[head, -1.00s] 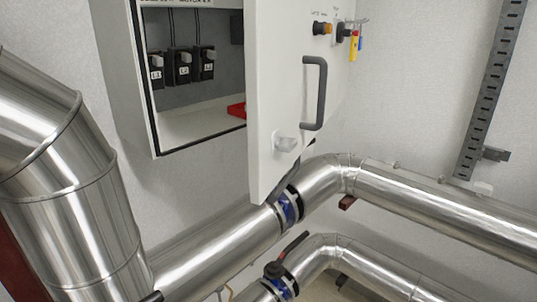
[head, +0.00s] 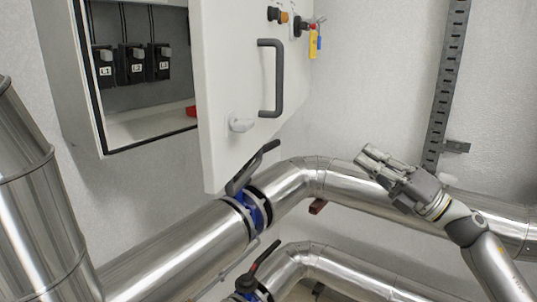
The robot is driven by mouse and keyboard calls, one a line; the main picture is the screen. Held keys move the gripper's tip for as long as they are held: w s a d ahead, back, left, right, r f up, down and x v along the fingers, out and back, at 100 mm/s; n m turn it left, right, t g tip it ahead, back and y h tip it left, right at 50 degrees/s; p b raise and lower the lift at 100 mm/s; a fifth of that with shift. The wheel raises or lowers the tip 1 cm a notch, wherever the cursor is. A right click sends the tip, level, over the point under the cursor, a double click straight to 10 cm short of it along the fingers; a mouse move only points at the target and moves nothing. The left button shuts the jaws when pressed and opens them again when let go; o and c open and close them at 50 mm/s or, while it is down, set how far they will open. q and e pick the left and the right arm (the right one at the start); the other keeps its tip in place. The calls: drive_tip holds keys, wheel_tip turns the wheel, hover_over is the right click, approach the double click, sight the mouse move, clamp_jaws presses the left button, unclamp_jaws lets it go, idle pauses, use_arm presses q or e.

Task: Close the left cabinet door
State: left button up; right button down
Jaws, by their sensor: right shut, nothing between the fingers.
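The white cabinet door (head: 228,70) stands open, swung out toward the right of the open cabinet (head: 68,90). A dark grey bar handle (head: 271,78) and a pale knob (head: 241,125) are on its face. My right gripper (head: 368,158) is at the right, in front of the upper silver pipe in the picture. It is shut and empty, apart from the door and to the lower right of its handle. My left gripper is not in view.
Silver pipes (head: 190,250) run below the cabinet, with blue valves whose dark levers (head: 252,167) stick up near the door's lower edge. Keys with coloured tags (head: 314,40) hang from the door. A slotted metal rail (head: 447,80) is on the right wall.

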drive_tip(key=s+a+r+n+g+b, duration=0.1)
drive_tip(key=s+a+r+n+g, duration=0.35)
drive_tip(key=s+n, duration=0.4)
drive_tip(key=s+a+r+n+g+b, duration=0.1)
drive_tip(key=s+a+r+n+g, duration=0.35)
drive_tip(key=s+n, duration=0.45)
drive_tip(key=w+a+p, duration=0.1)
drive_tip(key=a+p, duration=0.2)
drive_tip(key=a, duration=0.3)
drive_tip(key=w+a+m+p, duration=0.1)
drive_tip(key=w+a+p, duration=0.1)
drive_tip(key=a, duration=0.4)
drive_tip(key=shift+a+r+t+h+p, duration=0.15)
drive_tip(key=shift+r+t+h+p, duration=0.15)
drive_tip(key=shift+p, duration=0.2)
